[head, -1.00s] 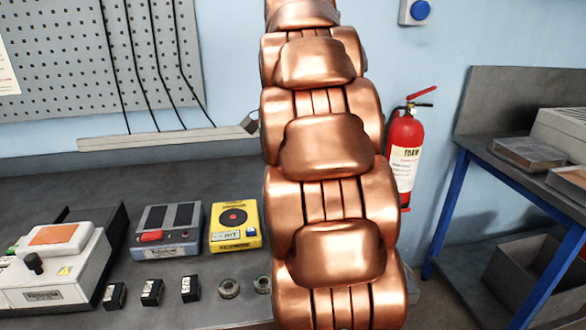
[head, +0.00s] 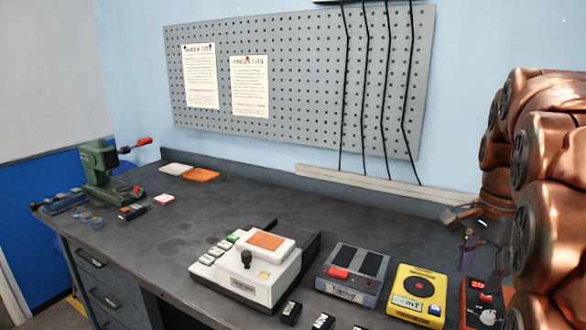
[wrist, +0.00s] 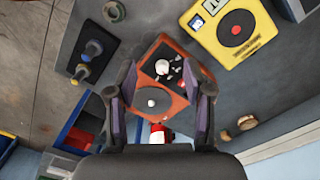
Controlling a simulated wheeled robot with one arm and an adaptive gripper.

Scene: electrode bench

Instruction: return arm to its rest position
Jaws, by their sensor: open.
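My copper-coloured arm stands at the right edge of the head view, bent. My gripper (head: 468,245) hangs from it, above the back right part of the bench. In the wrist view my gripper (wrist: 160,88) has its two fingers spread apart, with nothing held between them. An orange-red box with a knob and a grey disc (wrist: 160,101) lies beyond the fingers, in the gap between them. Part of this box also shows in the head view (head: 484,302), partly hidden by my arm.
On the bench (head: 190,225) stand a yellow device (head: 415,295), a grey-blue device (head: 352,272), a white device with an orange top (head: 250,265) and a green press (head: 102,178). Small black blocks lie in front. A pegboard (head: 300,85) with hanging cables is behind. The left middle bench is mostly clear.

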